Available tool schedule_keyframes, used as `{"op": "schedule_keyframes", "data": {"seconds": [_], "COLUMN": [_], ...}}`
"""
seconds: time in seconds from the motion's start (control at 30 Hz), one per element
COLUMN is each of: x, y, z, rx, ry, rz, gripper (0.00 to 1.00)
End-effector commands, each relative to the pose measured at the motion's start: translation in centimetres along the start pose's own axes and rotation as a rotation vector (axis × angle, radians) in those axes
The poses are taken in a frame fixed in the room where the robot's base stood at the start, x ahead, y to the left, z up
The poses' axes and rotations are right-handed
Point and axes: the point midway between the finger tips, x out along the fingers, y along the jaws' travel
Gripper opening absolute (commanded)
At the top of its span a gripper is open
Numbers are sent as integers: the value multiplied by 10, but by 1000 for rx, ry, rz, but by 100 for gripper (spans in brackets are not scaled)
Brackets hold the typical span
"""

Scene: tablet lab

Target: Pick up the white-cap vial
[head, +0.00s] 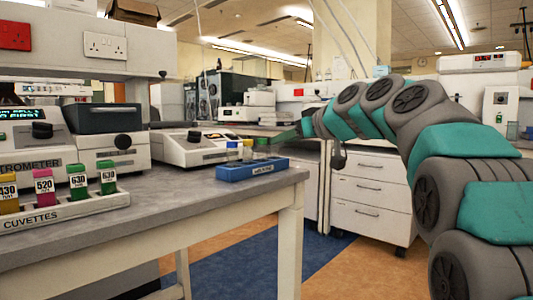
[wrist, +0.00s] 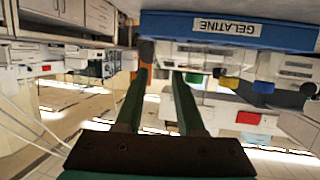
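My gripper (wrist: 159,74) shows two green fingers spread apart in the wrist view, with nothing clearly held between them. In the head view my gripper (head: 280,132) points left, above and just behind the blue rack (head: 252,171). In the wrist view, which is upside down, the rack (wrist: 178,27) carries a GELATINE label. Small vials stand in it, with a blue cap (wrist: 263,87), a yellow cap (wrist: 230,82) and a green cap (wrist: 195,78) to the right of the fingers. A pale patch lies between the fingertips; I cannot tell whether it is the white-cap vial.
The rack is near the right end of the grey bench (head: 150,205). A cuvette holder (head: 75,207) with several coloured cuvettes stands front left. A beige instrument (head: 195,147) stands behind the rack. The bench top between holder and rack is clear.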

Motion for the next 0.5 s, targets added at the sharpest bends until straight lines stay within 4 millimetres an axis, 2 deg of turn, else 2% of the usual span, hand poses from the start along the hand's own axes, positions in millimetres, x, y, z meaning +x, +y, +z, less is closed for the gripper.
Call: {"op": "schedule_keyframes", "data": {"seconds": [0.37, 0.5], "x": [32, 54], "y": [0, 0], "z": [-2, -3], "rx": [0, 1], "ry": [-1, -4], "rz": [1, 2], "gripper": [38, 38]}}
